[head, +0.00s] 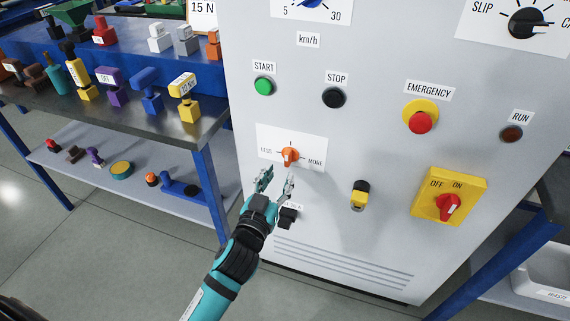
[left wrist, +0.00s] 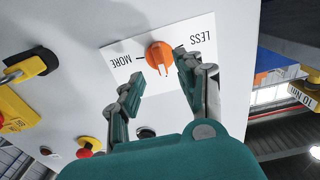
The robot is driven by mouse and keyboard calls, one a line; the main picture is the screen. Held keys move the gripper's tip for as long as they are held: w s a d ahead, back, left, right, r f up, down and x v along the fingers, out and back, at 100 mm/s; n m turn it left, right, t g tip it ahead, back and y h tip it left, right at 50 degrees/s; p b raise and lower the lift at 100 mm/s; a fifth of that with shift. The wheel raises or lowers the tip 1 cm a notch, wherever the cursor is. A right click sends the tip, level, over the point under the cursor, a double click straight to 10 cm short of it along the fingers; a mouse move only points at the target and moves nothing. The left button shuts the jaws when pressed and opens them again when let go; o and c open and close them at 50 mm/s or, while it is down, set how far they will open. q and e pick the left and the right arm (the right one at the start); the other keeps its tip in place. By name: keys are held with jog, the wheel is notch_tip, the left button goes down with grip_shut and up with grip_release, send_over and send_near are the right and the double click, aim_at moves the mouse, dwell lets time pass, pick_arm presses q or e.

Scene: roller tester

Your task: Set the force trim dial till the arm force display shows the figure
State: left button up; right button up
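The orange dial (head: 290,156) sits on a white plate (head: 272,141) marked LESS and MORE, low on the grey cabinet front. In the left wrist view the orange dial (left wrist: 159,54) shows ahead, between the fingertip directions. My left gripper (head: 277,180) is open and empty, just below and in front of the dial; its fingers (left wrist: 160,76) appear apart from the knob, though exact depth is hard to tell. A card reading 15 N (head: 203,8) is partly cut off at the top. I see no lit force readout. My right gripper is not in view.
A black knob (head: 288,217) is close beside my gripper. A blue bench with several parts stands left.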

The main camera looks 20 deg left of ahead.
aim_at(286, 162)
pick_arm(q)
jog(key=w, duration=0.5)
jog(key=shift+w+d, duration=0.1)
jog(key=shift+w, duration=0.05)
grip_shut()
